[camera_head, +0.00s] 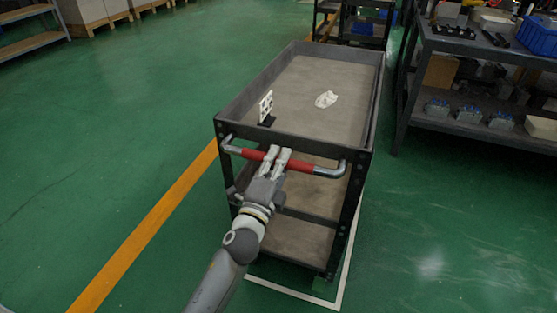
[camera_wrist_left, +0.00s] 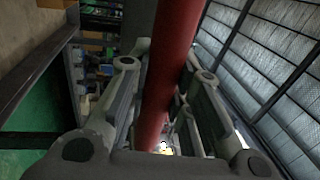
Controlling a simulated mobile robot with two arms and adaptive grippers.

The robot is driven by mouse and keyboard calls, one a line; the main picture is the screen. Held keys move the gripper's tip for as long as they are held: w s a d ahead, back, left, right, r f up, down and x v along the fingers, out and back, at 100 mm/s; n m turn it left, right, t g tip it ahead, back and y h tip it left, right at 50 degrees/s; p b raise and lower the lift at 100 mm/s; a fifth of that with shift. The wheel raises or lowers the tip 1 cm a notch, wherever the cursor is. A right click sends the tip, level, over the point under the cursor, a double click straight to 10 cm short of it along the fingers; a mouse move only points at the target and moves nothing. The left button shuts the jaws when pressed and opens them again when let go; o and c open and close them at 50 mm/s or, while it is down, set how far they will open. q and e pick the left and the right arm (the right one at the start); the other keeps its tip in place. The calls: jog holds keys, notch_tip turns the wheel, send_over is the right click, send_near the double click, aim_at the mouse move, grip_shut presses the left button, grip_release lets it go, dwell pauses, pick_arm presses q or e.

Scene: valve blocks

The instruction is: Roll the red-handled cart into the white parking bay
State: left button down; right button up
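The cart (camera_head: 328,84) is a dark-framed trolley with grey shelves, standing upright at the middle of the head view. Its red handle (camera_head: 310,167) runs across the near end and shows in the left wrist view (camera_wrist_left: 172,75). My left gripper (camera_head: 278,153) is at the handle's middle, its fingers on both sides of the red bar and closed on it. White floor lines of the parking bay (camera_head: 297,294) run just in front of the cart's near end and along its right side. The cart hides the bay's other sides. My right gripper is not in view.
A dark shelf table (camera_head: 480,47) with parts stands close on the right. An orange floor line (camera_head: 150,224) runs on the left. Green floor is clear to the left.

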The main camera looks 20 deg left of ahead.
pick_arm(q)
jog(key=c, duration=1.3)
grip_release()
jog(key=s, duration=0.4)
jog(key=s+f, duration=0.1)
jog(key=s, duration=0.3)
jog(key=s+f, duration=0.1)
jog(key=s, duration=0.2)
jog(key=shift+s+a+f, duration=0.15)
jog(key=shift+s, duration=0.25)
jog(key=shift+a+f, duration=0.1)
